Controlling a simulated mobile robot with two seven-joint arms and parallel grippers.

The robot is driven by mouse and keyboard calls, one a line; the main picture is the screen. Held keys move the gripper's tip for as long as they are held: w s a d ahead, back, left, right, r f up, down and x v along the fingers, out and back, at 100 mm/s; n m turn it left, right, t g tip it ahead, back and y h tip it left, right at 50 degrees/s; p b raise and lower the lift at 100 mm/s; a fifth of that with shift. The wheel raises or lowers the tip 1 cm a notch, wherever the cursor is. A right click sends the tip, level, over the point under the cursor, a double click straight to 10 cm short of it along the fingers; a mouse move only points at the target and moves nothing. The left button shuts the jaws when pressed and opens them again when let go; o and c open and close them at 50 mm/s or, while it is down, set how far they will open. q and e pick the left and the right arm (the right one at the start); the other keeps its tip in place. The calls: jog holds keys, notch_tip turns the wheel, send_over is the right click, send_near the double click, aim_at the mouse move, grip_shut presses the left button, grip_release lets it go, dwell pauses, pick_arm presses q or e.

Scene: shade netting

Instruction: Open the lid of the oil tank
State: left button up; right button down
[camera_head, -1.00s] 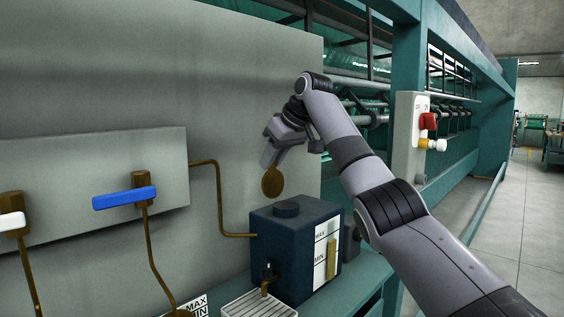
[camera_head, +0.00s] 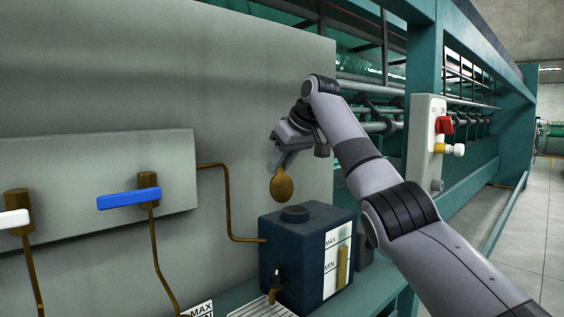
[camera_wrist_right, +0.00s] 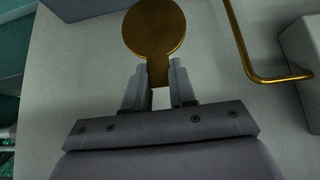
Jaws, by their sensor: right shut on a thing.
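The oil tank (camera_head: 300,262) is a dark blue box with a MAX/MIN gauge on its right side, standing on the teal ledge. Its round dark filler neck (camera_head: 295,214) rises from the top, with no lid on it. A flat, round brass lid (camera_head: 283,189) with a narrow tab hangs in the air above the neck, apart from it. My right gripper (camera_head: 280,160) is shut on the lid's tab. The right wrist view shows the tab between the two fingers (camera_wrist_right: 158,80) and the lid's disc (camera_wrist_right: 154,28) beyond them. My left gripper is in no view.
A brass pipe (camera_head: 229,203) runs down the grey panel (camera_head: 220,80) to the tank. Blue (camera_head: 129,198) and white (camera_head: 14,219) valve handles are at the left. A switch box (camera_head: 425,140) with a red knob is at the right. A slotted tray (camera_head: 262,308) lies before the tank.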

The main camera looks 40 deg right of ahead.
jog(key=c, duration=1.1)
grip_release()
jog(key=shift+w+a+f, duration=0.1)
jog(key=shift+f, duration=0.25)
jog(key=shift+o, duration=0.9)
jog(key=shift+w, duration=0.25)
jog(key=v, duration=0.7)
jog(key=shift+s+r, duration=0.1)
